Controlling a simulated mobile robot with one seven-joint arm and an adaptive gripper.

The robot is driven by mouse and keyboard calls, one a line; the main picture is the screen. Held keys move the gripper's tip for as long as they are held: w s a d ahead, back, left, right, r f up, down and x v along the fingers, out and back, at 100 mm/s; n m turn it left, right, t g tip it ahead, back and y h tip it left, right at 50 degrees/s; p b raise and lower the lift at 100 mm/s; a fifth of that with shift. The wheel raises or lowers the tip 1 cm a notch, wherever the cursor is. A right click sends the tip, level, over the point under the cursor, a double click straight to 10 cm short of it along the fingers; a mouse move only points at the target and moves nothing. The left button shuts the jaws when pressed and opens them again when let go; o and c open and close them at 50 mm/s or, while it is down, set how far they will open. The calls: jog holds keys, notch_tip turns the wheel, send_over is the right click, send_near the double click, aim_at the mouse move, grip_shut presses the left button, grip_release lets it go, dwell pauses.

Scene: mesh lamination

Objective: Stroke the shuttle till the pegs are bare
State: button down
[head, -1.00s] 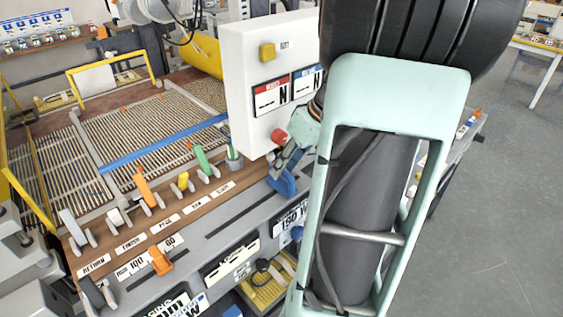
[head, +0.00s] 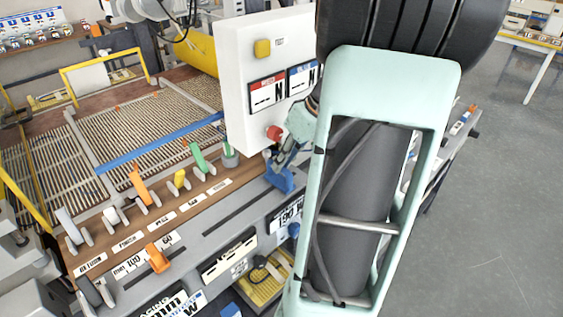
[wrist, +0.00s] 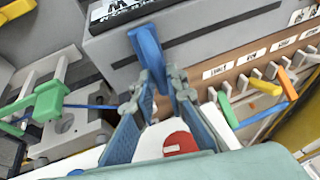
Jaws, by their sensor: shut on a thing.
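My gripper (wrist: 163,78) is shut on a blue handle (wrist: 146,42), which stands up from a grey panel. In the head view the same blue handle (head: 282,180) is at the right end of a slotted grey rail, with my gripper (head: 273,164) at its top, below the white control box. I cannot tell for sure whether this blue piece is the shuttle. I cannot make out the pegs clearly; slatted mesh beds (head: 140,125) lie behind the panel, and the far right is hidden by my arm.
A row of labelled levers stands left of my gripper: green (head: 198,158), yellow (head: 180,180), orange (head: 140,185). The white control box (head: 238,85) with a red button (head: 274,132) is close beside my gripper. An orange knob (head: 157,258) is on the front panel. Open floor lies right.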

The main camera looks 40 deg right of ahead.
jog(key=d, duration=0.3)
jog(key=shift+w, duration=0.15)
jog(key=shift+d+r, duration=0.15)
jog(key=shift+d, duration=0.2)
jog(key=c, duration=1.9)
grip_release()
jog(key=shift+d, duration=0.1)
jog(key=shift+c, duration=0.2)
jog(key=v, duration=1.2)
jog(key=shift+a, duration=0.2)
